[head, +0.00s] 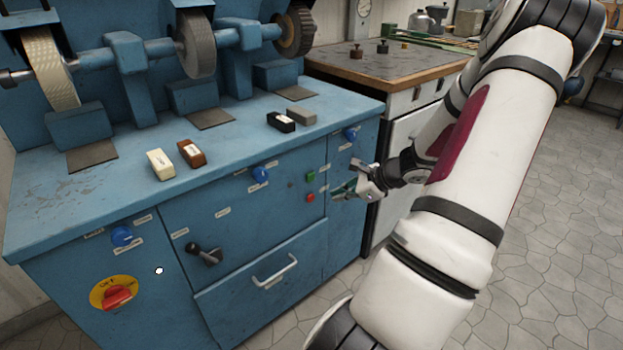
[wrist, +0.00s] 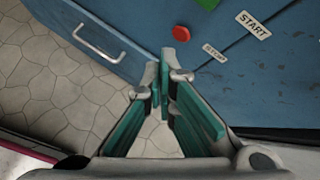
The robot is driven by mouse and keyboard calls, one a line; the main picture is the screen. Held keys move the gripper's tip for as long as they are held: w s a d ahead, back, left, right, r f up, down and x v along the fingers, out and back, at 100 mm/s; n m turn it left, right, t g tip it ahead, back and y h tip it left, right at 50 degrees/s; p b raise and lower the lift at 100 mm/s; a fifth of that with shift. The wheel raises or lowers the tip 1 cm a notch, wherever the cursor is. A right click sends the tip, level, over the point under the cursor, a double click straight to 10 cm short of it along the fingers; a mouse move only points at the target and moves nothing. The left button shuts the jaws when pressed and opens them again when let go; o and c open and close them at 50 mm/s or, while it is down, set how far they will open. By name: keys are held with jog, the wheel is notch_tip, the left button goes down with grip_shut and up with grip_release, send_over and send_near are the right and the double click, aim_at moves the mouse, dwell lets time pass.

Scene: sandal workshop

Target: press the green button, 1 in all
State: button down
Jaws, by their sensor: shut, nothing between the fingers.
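In the wrist view the green button (wrist: 208,3) is cut off by the top edge, and the red button (wrist: 181,33) shows beyond my fingertips. My gripper (head: 341,190) is shut and empty, just right of the two buttons in the head view. In the wrist view the fingertips (wrist: 166,58) meet below the red button. I cannot tell the exact gap to the panel.
A "START" label (wrist: 253,25) sits beside the green button. The front also carries blue knobs (head: 261,174), a black lever (head: 205,255), a red switch on yellow (head: 117,295) and a drawer handle (head: 275,270). A wooden-topped bench (head: 390,65) stands behind my arm.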

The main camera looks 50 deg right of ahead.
jog(key=w+d, duration=0.1)
jog(key=w, duration=0.5)
jog(key=shift+w+d, duration=0.3)
jog(key=shift+w, duration=0.1)
dwell(1.2)
jog(key=shift+w+d, duration=0.1)
jog(key=shift+w, duration=0.2)
jog(key=shift+w+d, duration=0.1)
jog(key=shift+w, duration=0.35)
dwell(0.9)
jog(key=shift+s, duration=0.15)
jog(key=shift+s+a, duration=0.2)
jog(key=shift+s, duration=0.5)
jog(key=s, duration=0.2)
jog(key=s+a, duration=0.1)
jog(key=s, duration=0.2)
jog(key=shift+a+b, duration=0.1)
jog(key=shift+b, duration=0.3)
